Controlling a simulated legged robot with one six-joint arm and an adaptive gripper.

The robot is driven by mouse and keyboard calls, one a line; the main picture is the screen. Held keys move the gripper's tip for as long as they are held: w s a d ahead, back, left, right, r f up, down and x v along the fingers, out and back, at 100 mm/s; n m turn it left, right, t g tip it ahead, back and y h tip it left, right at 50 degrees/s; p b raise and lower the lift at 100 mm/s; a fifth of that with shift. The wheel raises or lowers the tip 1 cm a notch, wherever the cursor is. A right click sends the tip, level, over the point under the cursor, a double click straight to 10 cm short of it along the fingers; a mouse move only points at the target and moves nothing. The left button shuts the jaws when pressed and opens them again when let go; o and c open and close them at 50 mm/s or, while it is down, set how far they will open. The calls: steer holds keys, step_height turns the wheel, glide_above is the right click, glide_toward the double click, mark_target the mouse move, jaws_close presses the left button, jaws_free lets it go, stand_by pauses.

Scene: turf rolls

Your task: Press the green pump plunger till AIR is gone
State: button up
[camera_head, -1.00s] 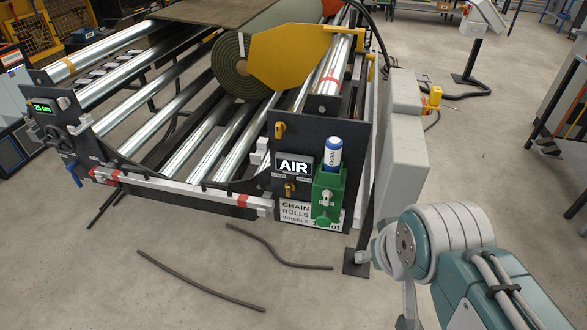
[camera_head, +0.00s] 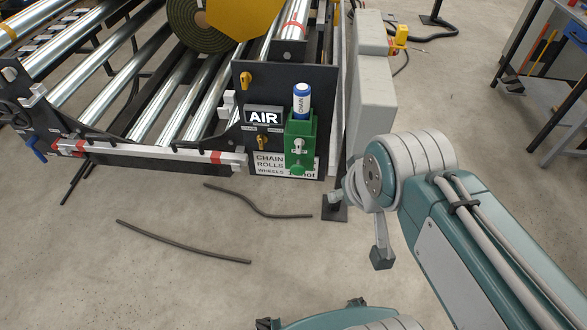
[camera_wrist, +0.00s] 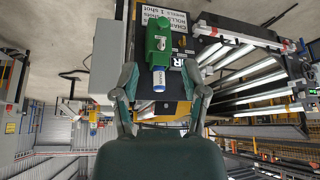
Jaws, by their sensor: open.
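The green pump (camera_head: 301,130) is fixed on the dark front panel of the roller machine. It has a round green knob low on its front (camera_head: 296,170) and a blue-and-white bottle (camera_head: 301,100) on top. The lit AIR sign (camera_head: 264,117) is just left of it. In the wrist view the picture is upside down; the pump (camera_wrist: 158,38) and bottle (camera_wrist: 159,82) show beyond my gripper (camera_wrist: 160,72). My gripper is open, its two fingers spread either side of the bottle in the picture, with no contact visible.
A grey cabinet (camera_head: 371,100) stands right of the machine. Dark strips (camera_head: 180,243) lie on the open concrete floor in front.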

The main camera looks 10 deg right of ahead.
stand_by(0.4)
jaws_close()
stand_by(1.1)
